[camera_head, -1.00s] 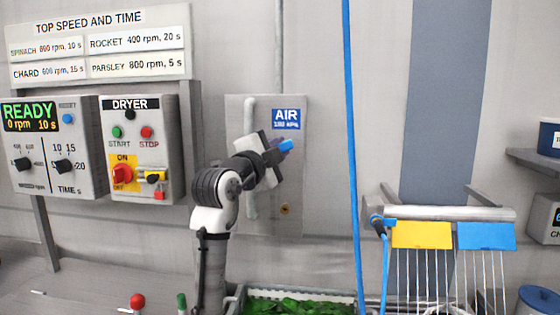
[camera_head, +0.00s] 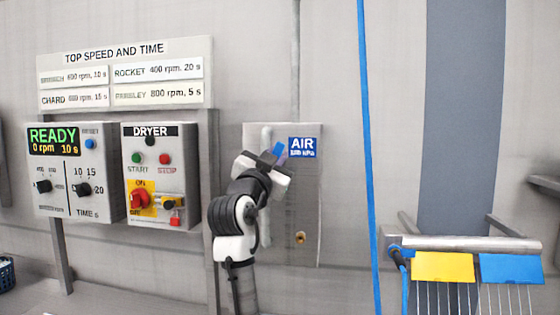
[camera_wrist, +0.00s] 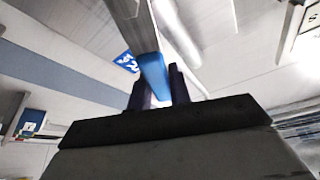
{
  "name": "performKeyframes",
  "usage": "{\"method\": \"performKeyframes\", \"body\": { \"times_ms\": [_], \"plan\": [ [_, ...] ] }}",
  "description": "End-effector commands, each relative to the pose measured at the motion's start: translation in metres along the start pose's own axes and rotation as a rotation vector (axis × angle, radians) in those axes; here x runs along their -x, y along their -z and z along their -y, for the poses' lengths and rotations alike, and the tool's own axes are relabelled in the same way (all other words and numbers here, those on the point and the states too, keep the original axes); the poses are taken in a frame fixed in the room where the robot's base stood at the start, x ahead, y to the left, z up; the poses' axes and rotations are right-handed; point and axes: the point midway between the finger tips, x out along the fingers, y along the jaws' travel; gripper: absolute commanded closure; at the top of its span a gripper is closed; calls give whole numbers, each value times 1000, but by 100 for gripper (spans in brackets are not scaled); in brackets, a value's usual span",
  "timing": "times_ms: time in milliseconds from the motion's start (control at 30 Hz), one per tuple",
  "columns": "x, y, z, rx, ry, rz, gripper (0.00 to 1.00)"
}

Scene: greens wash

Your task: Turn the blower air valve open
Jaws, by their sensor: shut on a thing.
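The blower air valve's blue lever (camera_head: 279,149) sticks up and slightly right beside the white vertical pipe (camera_head: 266,134) on the wall panel. My gripper (camera_head: 272,157) is in front of the panel, shut on this lever. In the wrist view the blue lever (camera_wrist: 154,76) stands between the two dark fingers of my gripper (camera_wrist: 160,88). The valve body is hidden behind my gripper and wrist. The blue AIR sign (camera_head: 303,147) is just right of the lever, and also shows in the wrist view (camera_wrist: 127,62).
The dryer box (camera_head: 160,176) and the READY control box (camera_head: 70,172) are on the wall left of my arm. A blue hose (camera_head: 368,170) hangs right of the panel. A rack with a yellow plate (camera_head: 442,267) and a blue plate (camera_head: 511,269) is at lower right.

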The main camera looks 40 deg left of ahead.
Motion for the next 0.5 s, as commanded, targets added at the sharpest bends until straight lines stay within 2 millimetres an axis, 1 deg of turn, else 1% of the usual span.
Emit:
{"method": "performKeyframes", "body": {
  "times_ms": [200, 500],
  "plan": [
    [0, -1, 4, 38, 17, 1, 100],
    [1, -1, 4, 44, 19, 1, 100]
  ]
}}
